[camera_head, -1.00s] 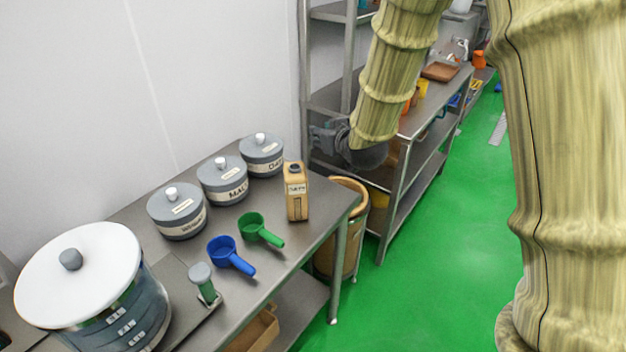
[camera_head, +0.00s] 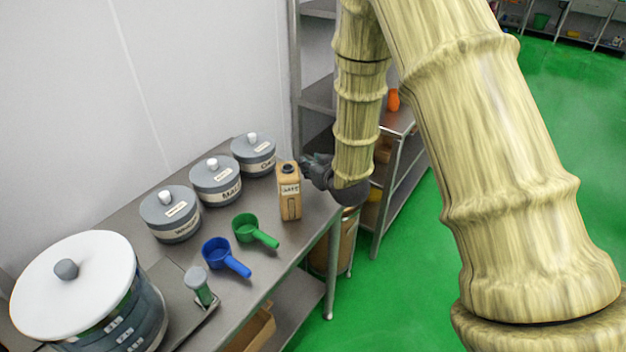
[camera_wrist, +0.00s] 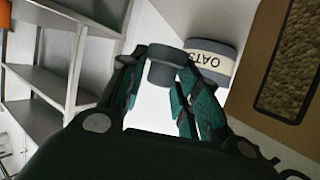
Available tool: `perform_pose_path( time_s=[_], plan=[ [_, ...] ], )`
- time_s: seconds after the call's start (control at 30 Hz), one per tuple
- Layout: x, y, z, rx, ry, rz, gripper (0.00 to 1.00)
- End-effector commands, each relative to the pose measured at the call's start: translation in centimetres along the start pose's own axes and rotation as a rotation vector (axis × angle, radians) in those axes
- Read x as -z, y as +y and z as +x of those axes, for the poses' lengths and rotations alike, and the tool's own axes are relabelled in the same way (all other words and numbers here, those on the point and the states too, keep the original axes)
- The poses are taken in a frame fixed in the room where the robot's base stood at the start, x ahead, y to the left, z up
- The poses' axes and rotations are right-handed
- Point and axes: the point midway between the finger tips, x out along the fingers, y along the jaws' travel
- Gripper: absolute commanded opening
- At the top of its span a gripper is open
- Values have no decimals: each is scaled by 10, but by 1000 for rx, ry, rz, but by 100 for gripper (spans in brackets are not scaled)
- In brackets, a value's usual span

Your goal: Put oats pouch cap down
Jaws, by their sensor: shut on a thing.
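The oats pouch cap (camera_wrist: 166,70) is a small dark grey round piece between my fingertips in the wrist view. My gripper (camera_wrist: 155,62) is shut on it. In the head view my gripper (camera_head: 308,170) is just right of the oats pouch, partly hidden by my arm, and the cap cannot be made out. The oats pouch (camera_head: 290,197) is a tan, labelled, upright container with a dark top on the steel table (camera_head: 292,245). It also shows close up at the right of the wrist view (camera_wrist: 246,90).
Three grey lidded canisters stand along the wall; the farthest (camera_head: 253,153) shows its OATS label in the wrist view (camera_wrist: 210,62). Green (camera_head: 246,228) and blue (camera_head: 216,250) scoops lie in front. A large white-lidded drum (camera_head: 75,280) is near left. Shelving (camera_head: 317,93) stands behind.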

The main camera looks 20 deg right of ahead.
Motion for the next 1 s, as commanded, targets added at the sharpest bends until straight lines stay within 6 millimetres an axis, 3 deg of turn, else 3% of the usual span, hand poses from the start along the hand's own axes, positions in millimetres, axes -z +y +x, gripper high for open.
perform_pose_path(
  time_s=[0.73,1.0],
  plan=[
    [-52,0,22,-1,-1,0,22],
    [-57,0,24,-1,1,0,22]
  ],
)
